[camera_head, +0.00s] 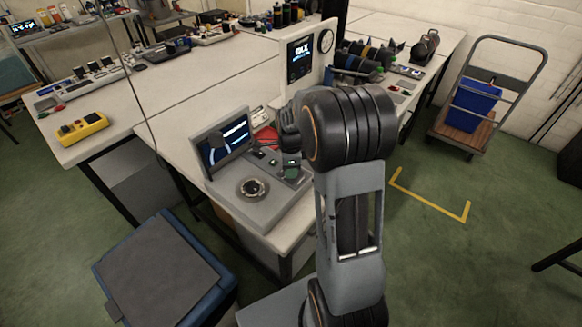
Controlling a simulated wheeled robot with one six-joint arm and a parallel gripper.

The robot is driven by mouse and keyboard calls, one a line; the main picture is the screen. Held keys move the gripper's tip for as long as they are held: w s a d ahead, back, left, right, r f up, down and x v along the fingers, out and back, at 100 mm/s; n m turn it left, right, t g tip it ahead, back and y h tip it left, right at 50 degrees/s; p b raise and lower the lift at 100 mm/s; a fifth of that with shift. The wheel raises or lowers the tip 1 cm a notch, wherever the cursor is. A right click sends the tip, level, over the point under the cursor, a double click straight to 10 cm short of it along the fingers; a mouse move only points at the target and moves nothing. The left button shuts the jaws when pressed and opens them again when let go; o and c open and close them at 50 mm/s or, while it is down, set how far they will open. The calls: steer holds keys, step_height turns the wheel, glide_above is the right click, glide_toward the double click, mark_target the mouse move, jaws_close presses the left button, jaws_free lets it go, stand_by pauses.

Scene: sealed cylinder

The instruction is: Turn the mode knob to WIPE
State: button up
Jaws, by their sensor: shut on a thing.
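The grey control console (268,210) sits on the near corner of the white bench, with a tilted screen (226,144) at its back left. A round dark dial with a light ring (252,188) is on its front left. Small switches, one lit green (258,154), are behind the dial. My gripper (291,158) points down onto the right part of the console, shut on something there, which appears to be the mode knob. The fingers and arm hide the knob, so its pointer and the WIPE mark cannot be read. A greenish round part (291,174) shows at the fingertips.
A red object (267,138) lies behind the console, close to my gripper. A white panel with a screen and gauge (303,62) stands farther back. A yellow device (82,128) is on the left bench.

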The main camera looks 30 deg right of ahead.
steer(key=shift+m, duration=0.7)
steer(key=shift+r+m, duration=0.1)
steer(key=shift+m, duration=0.2)
steer(key=o, duration=0.9)
step_height(320, 180, up, 14)
steer(key=shift+f+p, duration=0.15)
steer(key=shift+p, duration=0.2)
